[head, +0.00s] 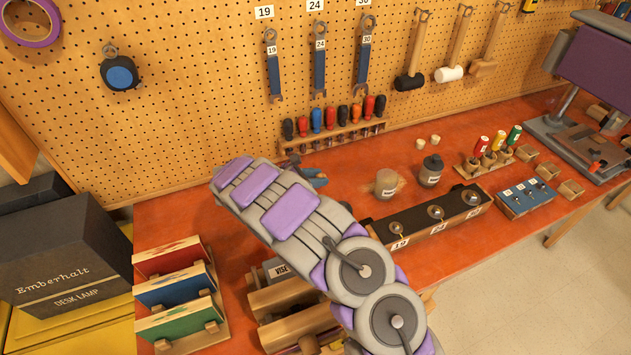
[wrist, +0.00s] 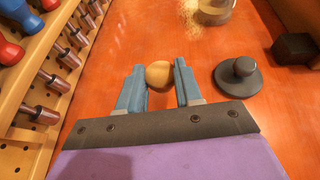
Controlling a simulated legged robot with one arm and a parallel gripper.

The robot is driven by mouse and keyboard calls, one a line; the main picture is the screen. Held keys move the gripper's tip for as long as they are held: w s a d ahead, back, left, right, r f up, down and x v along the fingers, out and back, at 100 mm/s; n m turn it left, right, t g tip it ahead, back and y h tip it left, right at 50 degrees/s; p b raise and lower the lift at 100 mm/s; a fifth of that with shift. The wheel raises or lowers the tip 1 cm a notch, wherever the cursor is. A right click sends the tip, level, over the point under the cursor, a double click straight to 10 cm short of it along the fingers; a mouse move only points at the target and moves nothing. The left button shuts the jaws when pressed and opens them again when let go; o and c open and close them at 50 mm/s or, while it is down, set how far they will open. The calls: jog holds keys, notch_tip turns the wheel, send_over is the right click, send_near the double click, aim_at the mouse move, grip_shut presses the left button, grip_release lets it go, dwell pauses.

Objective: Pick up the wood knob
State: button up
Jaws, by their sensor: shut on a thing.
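The wood knob (wrist: 158,74) is a small, round, light tan piece. In the wrist view it sits between the two blue fingers of my gripper (wrist: 160,84), near their tips, with a finger against each side. My gripper is shut on it, low over the orange bench top; I cannot tell whether the knob touches the bench. In the head view my arm hides most of the gripper (head: 316,178), and the knob is not visible there.
A dark round lid-like piece (wrist: 239,76) lies right of my gripper, with a black block (wrist: 293,48) beyond. A screwdriver rack (head: 333,137) stands along the pegboard (head: 190,90). A grey jar (head: 386,183) stands in sawdust. A black socket tray (head: 420,222) sits nearer the front.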

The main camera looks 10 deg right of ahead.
jog(key=s, duration=0.5)
jog(key=s+a+r+p, duration=0.1)
jog(key=s, duration=0.4)
jog(key=s+p, duration=0.1)
jog(key=s, duration=0.4)
jog(key=shift+s+a+r, duration=0.15)
jog(key=shift+s+a, duration=0.15)
